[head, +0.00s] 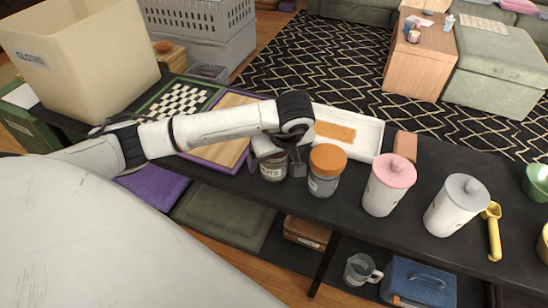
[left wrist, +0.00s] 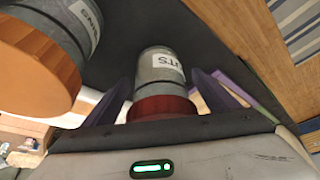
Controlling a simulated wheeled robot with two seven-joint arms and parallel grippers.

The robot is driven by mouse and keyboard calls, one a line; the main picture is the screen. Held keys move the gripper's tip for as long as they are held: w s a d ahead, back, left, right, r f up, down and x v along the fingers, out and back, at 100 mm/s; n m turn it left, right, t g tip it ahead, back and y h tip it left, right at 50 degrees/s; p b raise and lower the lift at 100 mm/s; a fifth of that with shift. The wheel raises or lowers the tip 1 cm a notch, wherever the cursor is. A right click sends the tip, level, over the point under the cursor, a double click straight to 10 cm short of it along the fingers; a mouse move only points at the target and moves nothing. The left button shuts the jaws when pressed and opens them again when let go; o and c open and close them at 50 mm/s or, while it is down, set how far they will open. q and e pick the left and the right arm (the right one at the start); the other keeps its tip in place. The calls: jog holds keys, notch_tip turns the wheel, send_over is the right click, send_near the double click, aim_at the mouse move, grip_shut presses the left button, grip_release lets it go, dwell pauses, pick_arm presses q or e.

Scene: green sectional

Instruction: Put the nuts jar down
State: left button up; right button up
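The nuts jar (head: 272,168) is a small glass jar with a label, upright at the table's near edge. It appears to rest on the dark tabletop. In the left wrist view the nuts jar (left wrist: 160,68) shows a red-brown lid and the label letters "TS". My left gripper (head: 279,167) comes down over it from above and hides its lid in the head view. In the left wrist view the fingers of the left gripper (left wrist: 163,80) stand on both sides of the jar, with small gaps beside it. My right gripper is not in view.
An orange-lidded jar (head: 325,171) stands close on the right, then a pink-lidded canister (head: 388,184) and a grey-lidded canister (head: 455,205). A white tray (head: 363,119) lies behind. A purple-edged board (head: 207,157) lies left. A yellow scoop (head: 493,235) lies far right.

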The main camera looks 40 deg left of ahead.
pick_arm(q)
jog(key=shift+r, duration=0.3)
jog(key=shift+d+r, duration=0.15)
jog(key=shift+r, duration=0.2)
jog(key=v, duration=1)
jog(key=shift+p, duration=0.35)
jog(key=shift+s+d+r, duration=0.1)
jog(key=shift+s+r, duration=0.1)
jog(key=shift+r, duration=0.25)
